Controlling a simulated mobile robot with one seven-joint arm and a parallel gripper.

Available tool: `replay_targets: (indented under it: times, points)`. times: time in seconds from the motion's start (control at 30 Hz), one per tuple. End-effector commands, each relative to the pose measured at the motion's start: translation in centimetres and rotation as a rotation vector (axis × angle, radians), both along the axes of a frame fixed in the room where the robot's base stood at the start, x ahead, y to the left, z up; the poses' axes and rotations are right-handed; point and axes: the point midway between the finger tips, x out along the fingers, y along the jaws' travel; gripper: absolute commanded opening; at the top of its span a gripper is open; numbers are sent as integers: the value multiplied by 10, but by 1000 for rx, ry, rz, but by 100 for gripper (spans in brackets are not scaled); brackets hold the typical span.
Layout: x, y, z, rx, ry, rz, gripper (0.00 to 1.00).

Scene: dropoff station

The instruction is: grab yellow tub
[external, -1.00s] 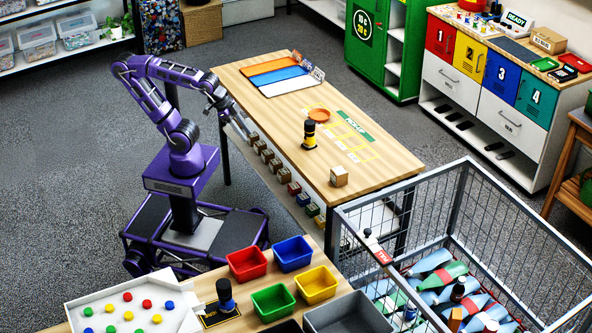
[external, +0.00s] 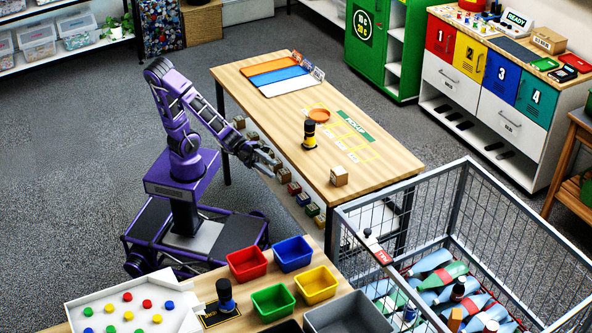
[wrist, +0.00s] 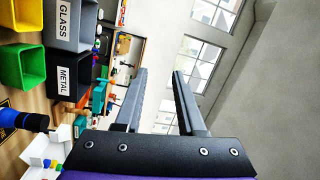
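The yellow tub (external: 317,285) is a small open bin on the near table, right of the green tub and in front of the blue tub. It looks empty. In the wrist view the yellow tub (wrist: 22,17) is at the upper left corner, partly cut off by the frame. My gripper (external: 272,163) is in the air between the two tables, well behind and above the tub. In the wrist view my gripper (wrist: 155,85) shows two fingers spread apart with nothing between them.
A red tub (external: 247,264), blue tub (external: 293,253) and green tub (external: 273,301) stand close beside the yellow one. A grey bin (external: 347,318) is just in front. A wire cage cart (external: 460,215) stands to the right. The long wooden table (external: 270,110) lies behind.

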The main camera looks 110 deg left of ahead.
Motion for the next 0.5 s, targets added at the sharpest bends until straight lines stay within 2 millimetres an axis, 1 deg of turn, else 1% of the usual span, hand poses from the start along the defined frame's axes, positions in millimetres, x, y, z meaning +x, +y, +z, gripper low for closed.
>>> replay_targets:
  times: [0.13, 0.2, 0.3, 0.5]
  points:
    - [-13, -18, 16, -36, -111, -94, 39]
    - [-20, -24, 26, -97, -141, -140, 39]
    - [-21, -25, 34, -238, -65, -172, 39]
    - [-10, -20, 39, -497, 137, -197, 39]
